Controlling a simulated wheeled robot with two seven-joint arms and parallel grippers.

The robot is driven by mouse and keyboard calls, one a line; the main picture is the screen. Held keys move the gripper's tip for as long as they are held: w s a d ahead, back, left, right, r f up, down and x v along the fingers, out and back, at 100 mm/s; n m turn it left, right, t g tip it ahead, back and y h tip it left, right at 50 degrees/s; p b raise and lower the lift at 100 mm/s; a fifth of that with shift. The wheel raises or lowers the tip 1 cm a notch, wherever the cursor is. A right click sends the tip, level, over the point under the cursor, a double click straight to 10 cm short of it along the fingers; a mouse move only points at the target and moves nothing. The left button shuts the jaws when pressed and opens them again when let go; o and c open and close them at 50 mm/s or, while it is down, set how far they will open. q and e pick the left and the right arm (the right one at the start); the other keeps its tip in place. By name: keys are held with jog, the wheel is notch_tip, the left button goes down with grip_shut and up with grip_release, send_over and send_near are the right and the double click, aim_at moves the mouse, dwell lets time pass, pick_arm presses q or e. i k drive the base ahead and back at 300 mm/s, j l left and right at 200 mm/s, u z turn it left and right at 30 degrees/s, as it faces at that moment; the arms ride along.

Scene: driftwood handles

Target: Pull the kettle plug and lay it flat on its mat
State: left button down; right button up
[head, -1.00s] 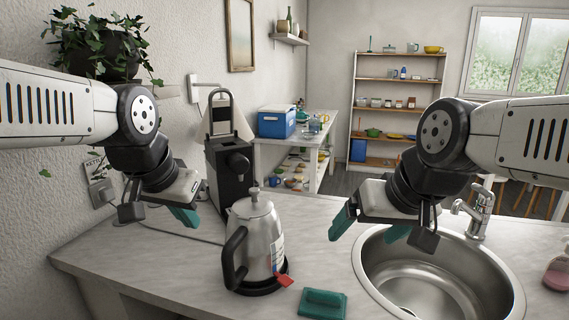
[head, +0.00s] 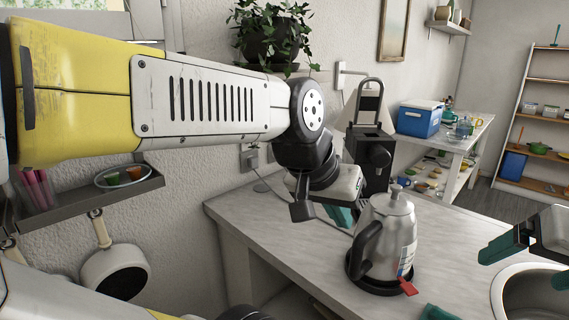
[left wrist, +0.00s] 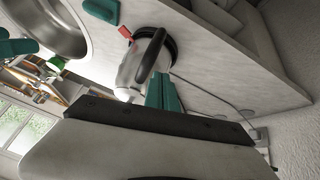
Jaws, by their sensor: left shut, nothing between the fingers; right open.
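The silver kettle (head: 388,240) stands upright on its black base (head: 368,284) on the counter, with a red tag at its foot. Its thin cord (head: 264,184) runs behind my left wrist towards a grey wall socket (head: 249,158); the plug is too small to tell apart there. The cord also shows in the left wrist view (left wrist: 215,104). My left gripper (head: 341,217) is shut and empty, above the counter just left of the kettle. My right gripper (head: 522,255) is open and empty, near the sink. I cannot make out a mat for certain.
A black machine (head: 371,165) stands behind the kettle. A teal block (head: 438,313) lies in front of it; the sink (head: 530,292) is at right. A hanging pan (head: 114,274) and small shelf (head: 95,195) are at left. The counter's front left is clear.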

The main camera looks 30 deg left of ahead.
aim_at(252, 162)
jog(key=j+z, duration=0.4)
jog(key=j, duration=1.25)
jog(key=k, duration=0.05)
